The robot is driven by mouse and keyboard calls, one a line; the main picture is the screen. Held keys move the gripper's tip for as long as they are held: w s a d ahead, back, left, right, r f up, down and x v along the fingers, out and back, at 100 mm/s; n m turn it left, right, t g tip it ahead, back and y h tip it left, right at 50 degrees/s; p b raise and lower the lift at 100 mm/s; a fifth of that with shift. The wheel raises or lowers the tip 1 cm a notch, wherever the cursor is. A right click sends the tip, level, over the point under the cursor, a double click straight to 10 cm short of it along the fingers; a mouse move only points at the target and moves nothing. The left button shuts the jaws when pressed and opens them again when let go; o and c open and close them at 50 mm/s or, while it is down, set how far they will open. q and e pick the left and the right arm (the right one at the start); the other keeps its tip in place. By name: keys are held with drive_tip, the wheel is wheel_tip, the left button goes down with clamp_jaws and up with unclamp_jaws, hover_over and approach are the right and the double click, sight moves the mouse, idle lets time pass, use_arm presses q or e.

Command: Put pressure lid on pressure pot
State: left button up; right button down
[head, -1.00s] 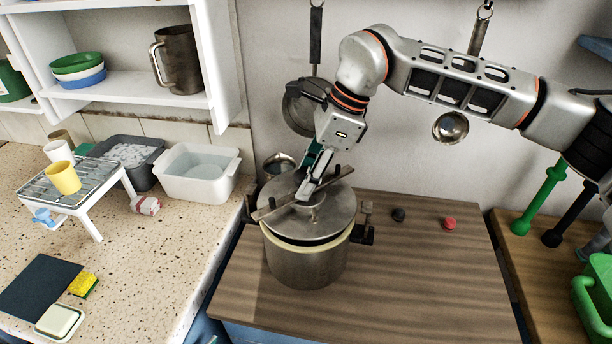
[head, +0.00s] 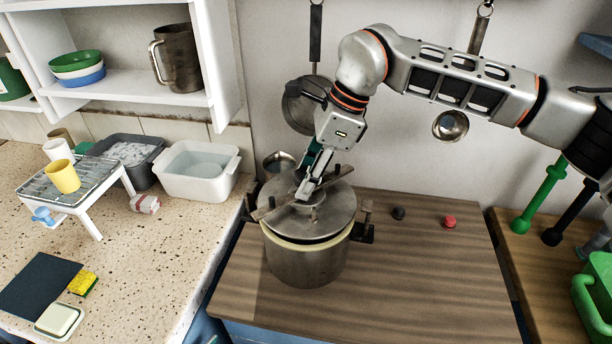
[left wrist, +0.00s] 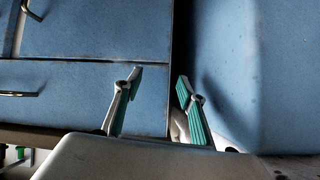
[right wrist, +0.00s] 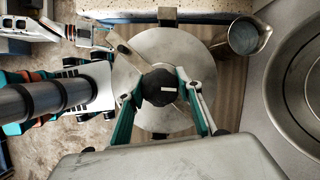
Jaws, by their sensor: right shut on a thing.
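The pressure pot (head: 300,268) is a steel pot with a cream rim, standing on the wooden counter. The round grey pressure lid (head: 336,214) is over its mouth, with a flat bar across its top. A dark gap shows between lid and rim at the front; whether the lid is seated I cannot tell. My right gripper (head: 307,190) is shut on the lid's knob from above. In the right wrist view the black knob (right wrist: 160,87) is between the fingers, with the lid (right wrist: 170,45) around it. My left gripper (left wrist: 158,82) is open and empty before blue cabinet fronts.
Side handles or clamps (head: 366,222) stick out beside the pot. A pan (head: 300,108) and a ladle (head: 450,126) hang on the wall behind. A white basin (head: 198,172) is at the left. Black (head: 398,214) and red (head: 450,223) knobs lie to the right; the wood in front is clear.

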drive_tip(key=shift+f+b, duration=0.6)
drive_tip(key=shift+f, duration=0.5)
idle(1.3)
drive_tip(key=c, duration=1.4)
unclamp_jaws()
drive_tip(key=shift+c, duration=0.2)
drive_tip(key=shift+o, duration=0.6)
drive_tip(key=o, duration=0.5)
drive_tip(key=shift+f, duration=0.1)
drive_tip(key=shift+r+p, duration=2.1)
drive_tip(key=shift+r, duration=1.45)
